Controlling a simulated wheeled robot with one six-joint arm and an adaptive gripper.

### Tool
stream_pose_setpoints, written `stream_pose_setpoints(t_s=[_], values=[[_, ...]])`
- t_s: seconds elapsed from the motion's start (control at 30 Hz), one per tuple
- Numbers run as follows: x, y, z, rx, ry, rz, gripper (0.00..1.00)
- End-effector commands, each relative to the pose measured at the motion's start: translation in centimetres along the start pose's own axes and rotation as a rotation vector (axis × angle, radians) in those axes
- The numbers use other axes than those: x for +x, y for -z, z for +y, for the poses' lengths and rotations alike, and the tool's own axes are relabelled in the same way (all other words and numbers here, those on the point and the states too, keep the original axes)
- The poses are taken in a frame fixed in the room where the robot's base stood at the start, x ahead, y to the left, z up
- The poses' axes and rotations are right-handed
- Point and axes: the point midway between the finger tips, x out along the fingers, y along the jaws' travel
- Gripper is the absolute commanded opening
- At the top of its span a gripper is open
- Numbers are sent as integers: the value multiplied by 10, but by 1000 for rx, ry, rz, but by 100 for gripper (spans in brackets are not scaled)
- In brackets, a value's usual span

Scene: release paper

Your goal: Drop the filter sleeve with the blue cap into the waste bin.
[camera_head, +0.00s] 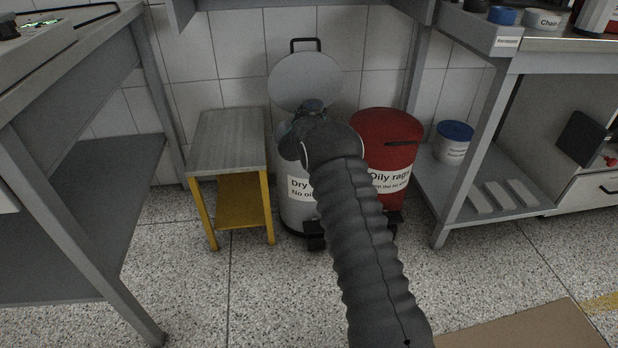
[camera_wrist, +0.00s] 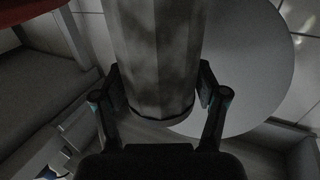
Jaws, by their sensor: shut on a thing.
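A grey-white bin (camera_head: 297,210) with a label starting "Dry" stands by the back wall. Its round lid (camera_head: 304,78) is raised; the lid also shows as a pale disc in the wrist view (camera_wrist: 250,65). My gripper (camera_wrist: 160,85) is shut on a grey, dark-smudged cylindrical sleeve (camera_wrist: 157,50), with one finger on each side. No blue cap can be made out on it. In the head view my arm reaches over the grey-white bin and covers most of its opening, hiding the sleeve's exact place relative to the rim.
A red bin (camera_head: 388,150) labelled "Oily rags" stands close on the right, lid down. A small table with yellow legs (camera_head: 228,140) stands on the left. A blue-lidded tub (camera_head: 453,143) sits on the right shelf. Cardboard (camera_head: 525,328) lies on the floor.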

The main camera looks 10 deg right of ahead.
Motion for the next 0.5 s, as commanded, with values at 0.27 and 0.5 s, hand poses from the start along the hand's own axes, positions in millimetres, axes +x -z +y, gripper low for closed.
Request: stream_pose_setpoints(t_s=[0.27, 0.5], values=[[0, -1, -1, 1, 1, 2, 22], [-1, -1, -2, 1, 2, 1, 100]])
